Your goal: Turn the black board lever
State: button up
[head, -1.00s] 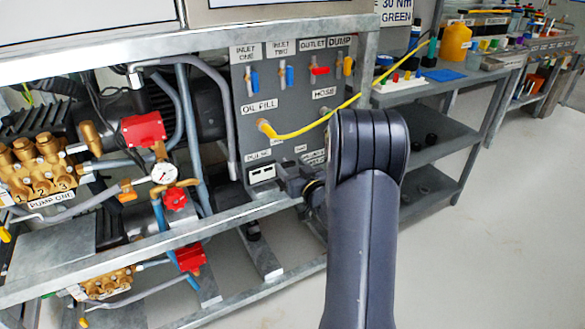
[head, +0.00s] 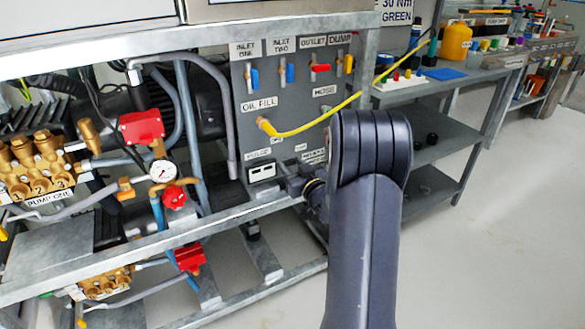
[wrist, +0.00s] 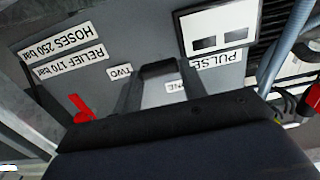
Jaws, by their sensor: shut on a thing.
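The black board lever (wrist: 158,69) shows in the wrist view as a small dark bar low on the grey board (wrist: 225,75), between the TWO and ONE labels. My gripper (wrist: 157,84) is shut on it, with one finger on each side. Part of the lever is hidden behind the gripper. In the head view my gripper (head: 293,184) is at the lower edge of the board, right of the pulse meter (head: 262,171); the lever cannot be made out there.
A red lever (wrist: 82,108) sits on the board left of my gripper in the wrist view. A galvanized frame rail (head: 200,237) runs below the board. A yellow hose (head: 320,117) crosses above my arm. Pump parts with red valves (head: 142,127) stand left. The floor at right is clear.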

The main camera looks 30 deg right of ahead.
jog(key=o, duration=1)
jog(key=s+p, duration=0.2)
jog(key=s, duration=0.8)
jog(key=shift+s+d, duration=0.15)
jog(key=shift+s, duration=0.25)
jog(key=w+b, duration=0.2)
jog(key=w, duration=0.9)
jog(key=shift+a, duration=0.2)
jog(key=shift+r+p, duration=0.1)
jog(key=shift+p, duration=0.3)
jog(key=shift+s+m, duration=0.1)
jog(key=shift+m, duration=0.3)
